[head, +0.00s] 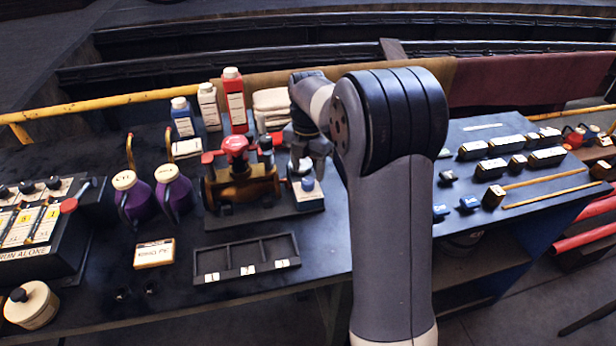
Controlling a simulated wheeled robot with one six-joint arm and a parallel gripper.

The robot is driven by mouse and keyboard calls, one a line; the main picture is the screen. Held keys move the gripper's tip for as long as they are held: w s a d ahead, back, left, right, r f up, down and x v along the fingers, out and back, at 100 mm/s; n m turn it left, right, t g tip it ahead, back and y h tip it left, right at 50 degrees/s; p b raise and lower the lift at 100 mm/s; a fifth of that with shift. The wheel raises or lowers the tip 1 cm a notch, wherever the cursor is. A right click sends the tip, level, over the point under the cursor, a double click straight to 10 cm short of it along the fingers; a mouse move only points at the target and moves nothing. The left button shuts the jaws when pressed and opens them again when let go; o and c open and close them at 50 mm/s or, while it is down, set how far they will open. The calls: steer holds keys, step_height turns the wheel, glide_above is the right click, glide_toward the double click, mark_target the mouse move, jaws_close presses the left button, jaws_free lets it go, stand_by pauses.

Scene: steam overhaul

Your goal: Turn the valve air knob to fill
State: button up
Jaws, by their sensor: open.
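In the head view, a brass valve assembly (243,188) with red handles and a red top knob (235,147) stands on a dark base at the middle of the bench. At the right end of that base is a small box (309,196) with a pale front label and a dark round knob (308,183) on top. I cannot read the label or tell the knob's setting. My gripper (302,166) is open, points down and is just above this small box. My arm hides part of the bench right of it, and whether the fingers touch the knob cannot be told.
A three-compartment tray (246,271) lies in front of the valve. Two purple jugs (174,191) stand left of it, and red, white and blue bottles (234,105) behind. A lever panel (35,220) is at far left. Small labelled blocks (490,168) and rods lie at right.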

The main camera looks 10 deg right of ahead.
mark_target(308, 181)
steer(key=shift+f, duration=1.95)
steer(key=shift+c, duration=0.4)
steer(key=c, duration=0.9)
